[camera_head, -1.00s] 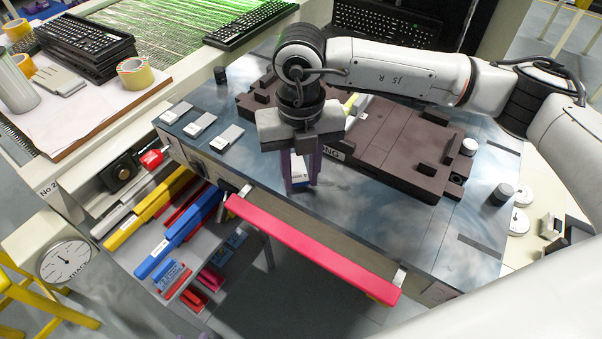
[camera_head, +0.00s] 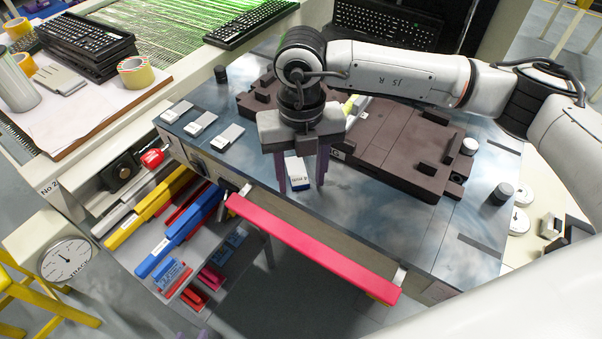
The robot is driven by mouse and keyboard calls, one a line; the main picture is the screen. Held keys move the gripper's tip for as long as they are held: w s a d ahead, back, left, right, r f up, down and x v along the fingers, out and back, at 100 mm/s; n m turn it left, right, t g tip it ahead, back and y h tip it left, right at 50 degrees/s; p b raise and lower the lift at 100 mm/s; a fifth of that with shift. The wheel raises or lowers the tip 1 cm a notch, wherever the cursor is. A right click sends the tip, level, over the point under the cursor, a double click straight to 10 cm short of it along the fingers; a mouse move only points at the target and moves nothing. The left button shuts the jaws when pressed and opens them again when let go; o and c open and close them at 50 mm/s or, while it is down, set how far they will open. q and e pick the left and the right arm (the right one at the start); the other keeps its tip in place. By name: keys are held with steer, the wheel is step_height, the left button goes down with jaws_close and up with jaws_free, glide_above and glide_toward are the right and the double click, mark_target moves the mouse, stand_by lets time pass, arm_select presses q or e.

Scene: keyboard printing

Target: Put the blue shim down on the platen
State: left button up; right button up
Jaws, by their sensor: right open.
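The blue shim (camera_head: 297,171) is a small block with a white label on top and a blue front edge. It lies on the glossy blue-grey platen (camera_head: 232,158), just in front of the dark brown form. My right gripper (camera_head: 302,187) points down over it, with its purple fingers open. One finger stands at each side of the shim, with a visible gap at the right. Only small purple tips of my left gripper (camera_head: 190,334) show at the bottom edge; its jaw state is unclear.
The brown form (camera_head: 385,150) with raised blocks is behind my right gripper. Several light grey pieces (camera_head: 201,124) lie on the platen at left. A red bar (camera_head: 310,247) runs along its front edge. A shelf of coloured bars (camera_head: 180,235) is at lower left.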

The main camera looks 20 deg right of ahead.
mark_target(301, 185)
step_height(301, 185, up, 12)
steer(key=shift+f+b, duration=0.2)
steer(key=shift+b, duration=0.15)
